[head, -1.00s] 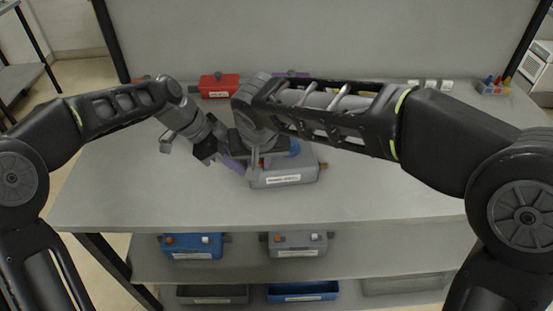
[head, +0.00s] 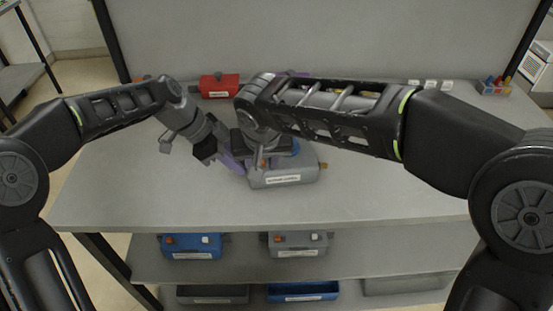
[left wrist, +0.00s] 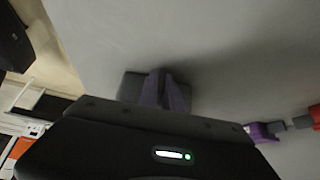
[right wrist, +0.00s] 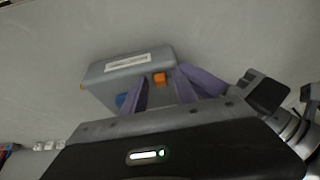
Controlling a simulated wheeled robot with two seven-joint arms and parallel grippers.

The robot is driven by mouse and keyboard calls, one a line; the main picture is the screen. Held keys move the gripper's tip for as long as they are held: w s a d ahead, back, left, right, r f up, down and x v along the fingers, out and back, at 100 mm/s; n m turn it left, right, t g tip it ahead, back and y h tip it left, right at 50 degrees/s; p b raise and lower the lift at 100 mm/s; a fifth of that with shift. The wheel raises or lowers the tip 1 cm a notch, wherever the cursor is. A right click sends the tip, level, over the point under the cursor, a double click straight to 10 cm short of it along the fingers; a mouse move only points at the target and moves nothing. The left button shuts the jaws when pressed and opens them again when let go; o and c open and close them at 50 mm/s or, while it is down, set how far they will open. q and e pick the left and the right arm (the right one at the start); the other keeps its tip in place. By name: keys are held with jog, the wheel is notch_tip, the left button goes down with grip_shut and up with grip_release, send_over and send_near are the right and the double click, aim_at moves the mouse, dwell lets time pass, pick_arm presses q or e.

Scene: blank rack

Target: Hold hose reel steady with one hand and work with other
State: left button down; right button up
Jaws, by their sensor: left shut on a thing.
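A grey labelled box (head: 284,178), which I take to be the hose reel, sits on the top shelf. Its label is too small to read. In the right wrist view the box (right wrist: 128,74) shows an orange knob (right wrist: 160,79) and a blue part (right wrist: 121,100). My left gripper (head: 232,163), with purple fingers, is shut at the box's left end. In the left wrist view its fingers (left wrist: 163,88) are close together on a grey part. My right gripper (right wrist: 161,88) has its fingers apart, over the box near the orange knob. My right arm hides much of it in the head view.
A red box (head: 219,86) stands at the back of the top shelf (head: 130,190). A small tray of coloured pieces (head: 496,86) is at the back right. The lower shelf holds a blue box (head: 192,246) and another grey box (head: 298,245). The top shelf's front is clear.

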notch_tip(320, 180, up, 7)
dwell(0.8)
pick_arm(q)
jog(key=c, duration=1.5)
grip_release()
jog(key=shift+o, duration=0.2)
jog(key=v, duration=1.2)
jog(key=shift+f, duration=0.1)
